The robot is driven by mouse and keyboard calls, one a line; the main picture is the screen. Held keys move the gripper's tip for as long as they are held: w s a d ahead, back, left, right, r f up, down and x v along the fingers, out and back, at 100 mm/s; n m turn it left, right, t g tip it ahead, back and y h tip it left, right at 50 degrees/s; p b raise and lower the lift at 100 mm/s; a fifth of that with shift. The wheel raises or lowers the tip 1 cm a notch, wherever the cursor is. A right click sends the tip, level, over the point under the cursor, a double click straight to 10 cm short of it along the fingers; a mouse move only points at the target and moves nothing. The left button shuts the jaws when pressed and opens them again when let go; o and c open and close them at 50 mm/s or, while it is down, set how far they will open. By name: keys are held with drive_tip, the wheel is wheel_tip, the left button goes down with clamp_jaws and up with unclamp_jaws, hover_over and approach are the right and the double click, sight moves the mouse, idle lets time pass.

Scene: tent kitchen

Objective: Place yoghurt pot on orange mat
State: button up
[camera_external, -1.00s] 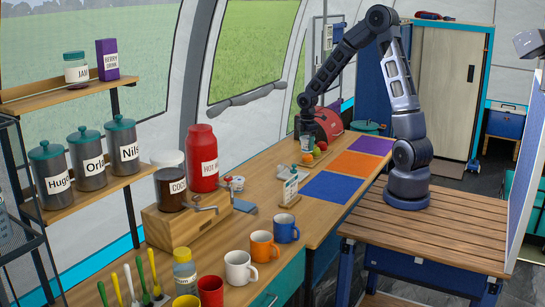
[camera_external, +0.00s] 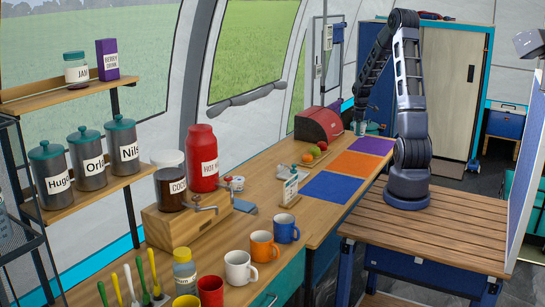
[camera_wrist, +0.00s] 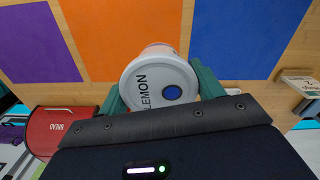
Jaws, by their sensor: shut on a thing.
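The yoghurt pot (camera_wrist: 158,84) is a pale round pot with the word LEMON and a blue dot on its top. My gripper (camera_wrist: 161,90) is shut on it, with a green finger on each side, in the wrist view. In the external view my gripper (camera_external: 362,126) is at the far end of the counter, beyond the purple mat; the pot is too small there to make out clearly. The orange mat (camera_external: 357,165) lies flat and bare between the purple and blue mats. In the wrist view the orange mat (camera_wrist: 118,32) shows beyond the pot.
The purple mat (camera_external: 371,146) and blue mat (camera_external: 326,187) are bare. A fruit tray (camera_external: 314,157) and red bread bin (camera_external: 319,124) stand left of the mats. A small sign (camera_external: 290,190) stands near the blue mat. Several mugs (camera_external: 263,246) line the near counter.

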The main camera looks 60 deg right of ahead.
drive_tip(key=shift+s+d+m, duration=0.3)
drive_tip(key=shift+s+d, duration=0.5)
drive_tip(key=shift+d, duration=0.05)
wheel_tip(320, 180, down, 20)
drive_tip(key=shift+f, duration=0.1)
drive_tip(key=o, duration=1.1)
drive_tip(key=shift+c, duration=0.2)
